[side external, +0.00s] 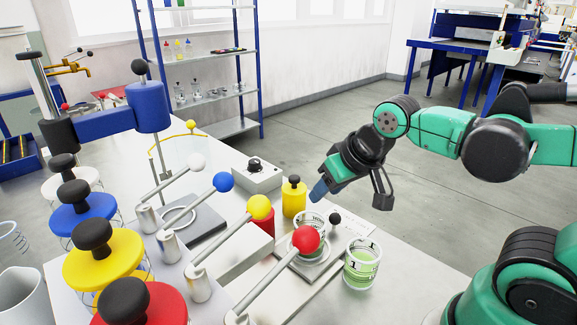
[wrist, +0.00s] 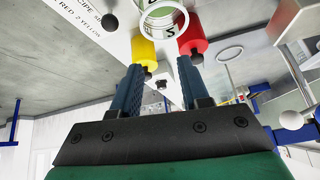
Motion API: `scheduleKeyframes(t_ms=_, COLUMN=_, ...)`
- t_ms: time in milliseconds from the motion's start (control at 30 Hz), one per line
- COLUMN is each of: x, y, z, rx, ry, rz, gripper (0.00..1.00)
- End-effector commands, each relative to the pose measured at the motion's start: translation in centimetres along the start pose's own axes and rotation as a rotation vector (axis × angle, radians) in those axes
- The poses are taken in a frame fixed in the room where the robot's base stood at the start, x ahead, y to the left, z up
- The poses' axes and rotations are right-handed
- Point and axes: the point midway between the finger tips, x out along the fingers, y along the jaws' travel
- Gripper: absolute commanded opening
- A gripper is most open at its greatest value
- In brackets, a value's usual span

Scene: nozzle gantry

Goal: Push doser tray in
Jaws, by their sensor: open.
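The doser tray appears to be the pale metal slab (side external: 324,276) under a clear marked beaker (side external: 309,256), low in the side view. A black ball knob (side external: 335,218) stands just behind the beaker; how it joins the tray is hard to see. My gripper (side external: 318,191) is tilted down with its blue fingers above and behind the beaker, close to the knob but apparently apart from it. In the wrist view my gripper (wrist: 158,76) is open with nothing between the fingers. The knob (wrist: 111,22) and beaker (wrist: 163,18) lie beyond the fingertips there.
A red-ball lever (side external: 306,239) partly covers the beaker. Yellow (side external: 262,207), blue (side external: 223,182) and white levers stand left. A yellow weight-like pot (side external: 294,198) sits beside my fingers. A beaker of green liquid (side external: 361,265) stands right of the slab, near the bench edge.

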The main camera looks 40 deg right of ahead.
Motion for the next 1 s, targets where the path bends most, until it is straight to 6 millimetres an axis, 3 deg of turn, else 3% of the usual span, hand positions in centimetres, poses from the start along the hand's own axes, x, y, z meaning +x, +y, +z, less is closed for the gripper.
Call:
scheduleKeyframes(t_ms=33, x=0.1, y=0.9, z=-0.8, rx=0.104, ry=-0.036, rz=0.044, gripper=0.23)
scheduleKeyframes(t_ms=100, x=0.3, y=2.3, z=-1.8, rx=0.287, ry=-0.087, rz=0.125, gripper=0.03)
scheduleKeyframes(t_ms=133, x=0.5, y=2.9, z=-2.2, rx=0.368, ry=-0.106, rz=0.165, gripper=0.0)
scheduleKeyframes(t_ms=300, x=1.3, y=6.4, z=-3.9, rx=0.787, ry=-0.158, rz=0.393, gripper=0.0)
scheduleKeyframes(t_ms=400, x=1.7, y=7.8, z=-4.3, rx=0.952, ry=-0.157, rz=0.492, gripper=0.0)
scheduleKeyframes(t_ms=667, x=2.8, y=9.1, z=-4.2, rx=1.069, ry=-0.146, rz=0.563, gripper=0.0)
scheduleKeyframes(t_ms=1000, x=7.9, y=11.2, z=-2.0, rx=1.067, ry=-0.146, rz=0.561, gripper=0.0)
